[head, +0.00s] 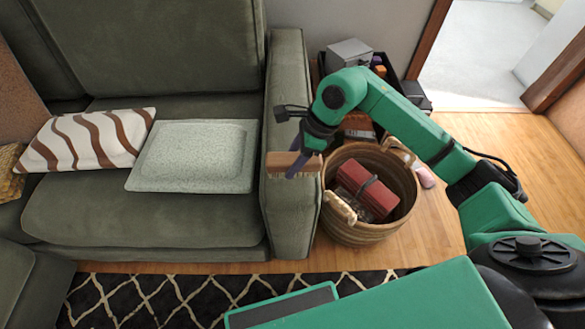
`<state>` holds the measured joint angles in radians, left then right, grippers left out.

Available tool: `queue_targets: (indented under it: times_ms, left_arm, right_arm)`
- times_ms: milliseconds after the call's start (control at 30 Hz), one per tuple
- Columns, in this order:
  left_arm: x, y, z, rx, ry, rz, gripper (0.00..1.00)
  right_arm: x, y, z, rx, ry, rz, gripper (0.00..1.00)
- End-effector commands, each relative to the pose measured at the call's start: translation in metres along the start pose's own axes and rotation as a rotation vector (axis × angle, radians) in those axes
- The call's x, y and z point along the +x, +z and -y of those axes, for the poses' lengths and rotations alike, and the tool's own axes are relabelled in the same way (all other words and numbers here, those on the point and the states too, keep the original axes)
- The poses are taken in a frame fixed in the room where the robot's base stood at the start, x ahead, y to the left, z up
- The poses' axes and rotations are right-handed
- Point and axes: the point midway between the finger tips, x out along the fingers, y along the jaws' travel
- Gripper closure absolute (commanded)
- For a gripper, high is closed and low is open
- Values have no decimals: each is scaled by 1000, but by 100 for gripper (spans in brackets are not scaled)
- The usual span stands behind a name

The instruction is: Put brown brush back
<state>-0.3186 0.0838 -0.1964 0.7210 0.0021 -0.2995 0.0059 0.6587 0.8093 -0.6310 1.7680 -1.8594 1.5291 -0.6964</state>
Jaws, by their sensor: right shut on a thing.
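The brown brush (281,161) is a small block-like thing with a light brown top, at the front part of the green sofa's right armrest (288,205). My right gripper (297,166) reaches in from the right and points down at it. The gripper is shut on the brush, with a purple-blue finger across it. I cannot tell whether the brush touches the armrest or is held just above it. My left gripper is out of view.
A round woven basket (362,235) holding a red box (368,188) stands right of the armrest. A cluttered dark box (395,72) is behind it. A striped pillow (85,140) and a pale green cushion (193,157) lie on the seat.

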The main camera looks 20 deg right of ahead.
Motion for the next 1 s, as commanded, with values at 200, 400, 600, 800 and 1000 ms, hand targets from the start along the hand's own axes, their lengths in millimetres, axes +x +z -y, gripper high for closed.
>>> queue_targets:
  times_ms: [200,400,600,800,1000]
  left_arm:
    - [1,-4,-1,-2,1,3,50]
    - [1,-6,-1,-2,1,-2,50]
    - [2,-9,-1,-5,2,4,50]
    - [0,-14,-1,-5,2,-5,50]
    - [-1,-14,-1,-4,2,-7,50]
  right_arm:
    - [33,-14,-1,1,3,0,96]
    - [32,-14,0,0,2,0,96]
    - [34,-14,-1,0,2,-1,36]
    - [34,-14,-1,0,2,-1,14]
    - [32,-14,0,0,2,-1,14]
